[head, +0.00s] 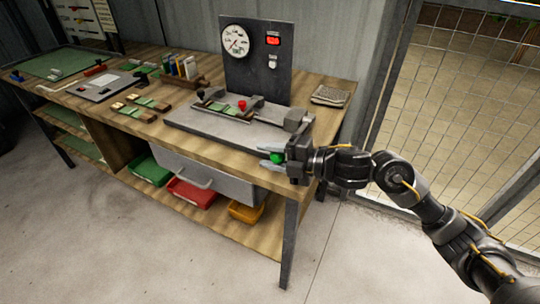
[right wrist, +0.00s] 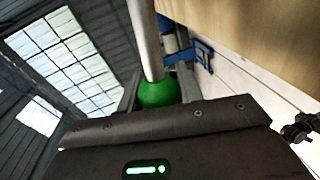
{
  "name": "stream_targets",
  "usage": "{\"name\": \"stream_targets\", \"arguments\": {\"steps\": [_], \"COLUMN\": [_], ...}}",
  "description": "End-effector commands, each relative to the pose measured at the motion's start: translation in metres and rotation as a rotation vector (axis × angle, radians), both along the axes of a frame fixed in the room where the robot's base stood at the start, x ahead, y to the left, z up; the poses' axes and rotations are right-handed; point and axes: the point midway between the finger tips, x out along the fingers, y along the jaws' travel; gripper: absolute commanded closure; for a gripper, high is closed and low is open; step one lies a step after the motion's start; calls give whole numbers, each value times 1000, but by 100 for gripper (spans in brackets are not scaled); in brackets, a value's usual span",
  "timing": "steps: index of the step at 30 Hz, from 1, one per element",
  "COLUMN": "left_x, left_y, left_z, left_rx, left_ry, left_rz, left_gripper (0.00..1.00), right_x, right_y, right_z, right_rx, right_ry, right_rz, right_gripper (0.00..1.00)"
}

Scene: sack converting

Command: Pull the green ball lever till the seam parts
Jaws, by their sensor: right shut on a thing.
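The green ball (head: 277,157) of the lever sits at the front right corner of the workbench in the head view. My right gripper (head: 275,156) is shut on it. In the right wrist view the green ball (right wrist: 159,92) shows on the end of a grey metal rod (right wrist: 146,40), partly hidden behind the dark gripper body. The grey test machine (head: 225,130) lies on the bench, with green strips (head: 217,106) and a red knob (head: 242,104) on it. The seam is too small to make out. My left gripper is not in view.
An upright dark panel with a round dial (head: 235,41) and a red display (head: 273,41) stands behind the machine. A folded cloth (head: 331,95) lies at the bench's back right. Coloured trays (head: 191,193) sit on the lower shelf. A wire mesh fence (head: 450,100) stands at right.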

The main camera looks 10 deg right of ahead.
Motion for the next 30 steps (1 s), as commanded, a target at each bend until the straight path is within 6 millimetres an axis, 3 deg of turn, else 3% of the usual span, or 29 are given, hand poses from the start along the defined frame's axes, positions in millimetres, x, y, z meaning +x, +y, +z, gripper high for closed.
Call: {"name": "stream_targets", "arguments": {"steps": [3,4,9,20,30], "left_x": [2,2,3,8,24], "left_y": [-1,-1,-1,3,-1], "left_z": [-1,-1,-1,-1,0], "left_rx": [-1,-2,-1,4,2], "left_ry": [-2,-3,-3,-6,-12], "left_rz": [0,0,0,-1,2], "left_gripper": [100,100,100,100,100], "right_x": [-1,-1,-1,-3,-33], "right_y": [-1,0,0,-7,-62], "right_z": [-8,-8,-7,-3,6], "right_rx": [-13,-14,-11,-8,-13], "right_ry": [12,12,11,4,7], "right_rz": [0,0,1,-2,-3], "right_gripper": [100,63,43,43,43]}}
